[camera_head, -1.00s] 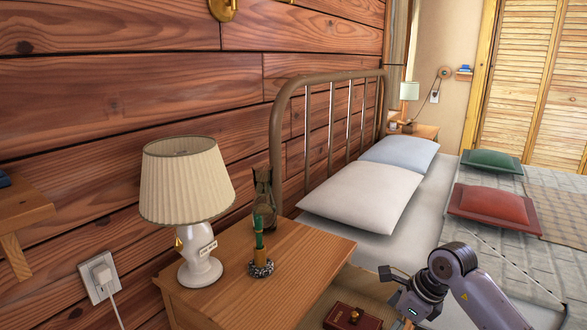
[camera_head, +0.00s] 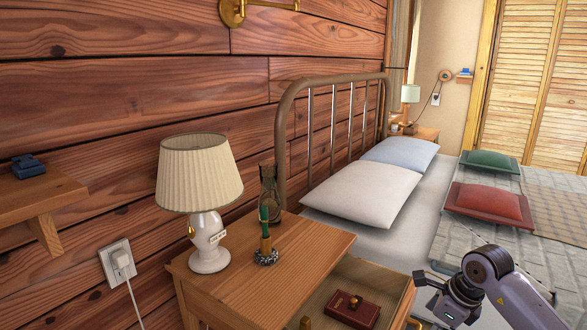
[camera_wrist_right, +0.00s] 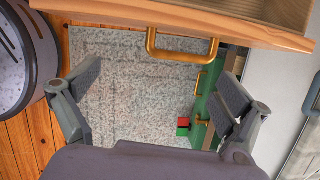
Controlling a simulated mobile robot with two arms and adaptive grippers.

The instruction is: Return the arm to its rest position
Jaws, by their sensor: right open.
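My right arm comes in from the lower right in the head view. Its gripper (camera_head: 432,300) is beside the front of the open nightstand drawer. In the right wrist view the two fingers of the gripper (camera_wrist_right: 158,92) are spread wide with nothing between them. The brass drawer handle (camera_wrist_right: 182,52) lies beyond the fingertips, apart from them. My left gripper is not in view.
The open drawer holds a dark red book (camera_head: 352,308). A lamp (camera_head: 203,180), a glass vase (camera_head: 270,188) and a small candle holder (camera_head: 265,255) stand on the nightstand (camera_head: 308,248). The bed (camera_head: 400,232) is behind my right gripper.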

